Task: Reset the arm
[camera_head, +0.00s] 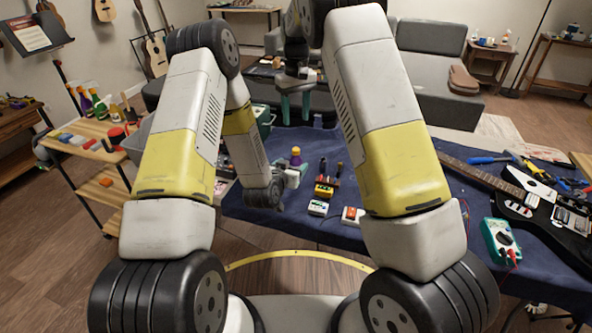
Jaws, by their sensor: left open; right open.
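My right gripper (296,112) hangs above the far part of the blue-covered table, with its two teal fingers pointing down, apart and empty. My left gripper (292,176) is lower, at the end of the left wrist over the left part of the table. It is small and partly hidden by the wrist, and I see nothing held in it. Both arms are raised and bent at the elbow, with their large white and yellow links in the foreground.
A wooden shelf cart (88,150) with bottles stands left. A grey sofa (432,72) stands behind.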

